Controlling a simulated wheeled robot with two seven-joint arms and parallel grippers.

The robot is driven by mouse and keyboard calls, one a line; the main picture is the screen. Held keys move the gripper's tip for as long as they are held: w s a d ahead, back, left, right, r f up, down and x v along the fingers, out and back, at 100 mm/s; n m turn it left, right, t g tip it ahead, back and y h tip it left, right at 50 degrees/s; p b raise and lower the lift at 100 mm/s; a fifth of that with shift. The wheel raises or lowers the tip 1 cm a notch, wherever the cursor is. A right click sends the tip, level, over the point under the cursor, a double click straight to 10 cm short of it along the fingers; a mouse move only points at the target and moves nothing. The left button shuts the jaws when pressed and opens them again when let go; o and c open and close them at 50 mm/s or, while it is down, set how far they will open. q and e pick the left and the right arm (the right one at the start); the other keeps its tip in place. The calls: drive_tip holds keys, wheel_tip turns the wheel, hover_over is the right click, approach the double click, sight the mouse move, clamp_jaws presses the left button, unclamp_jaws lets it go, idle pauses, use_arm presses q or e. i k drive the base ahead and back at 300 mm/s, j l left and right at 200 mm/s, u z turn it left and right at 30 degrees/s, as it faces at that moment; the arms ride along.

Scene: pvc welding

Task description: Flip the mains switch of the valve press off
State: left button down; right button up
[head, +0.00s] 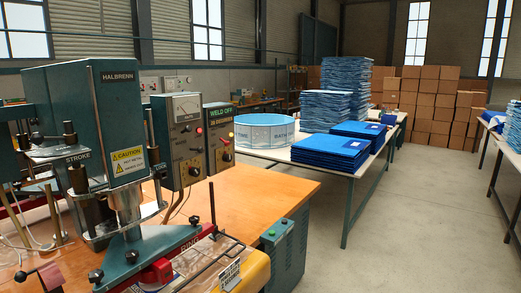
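The valve press (95,95) is a tall teal machine marked HALBRENN at the left of the head view, with a yellow caution label on its front. Neither of my grippers is in view.
The press stands on an orange-brown bench (265,190). Behind is a white table (345,182) with blue stacks and a round pool (264,131).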

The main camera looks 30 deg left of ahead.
sight(188, 129)
drive_tip(key=u, duration=1.55)
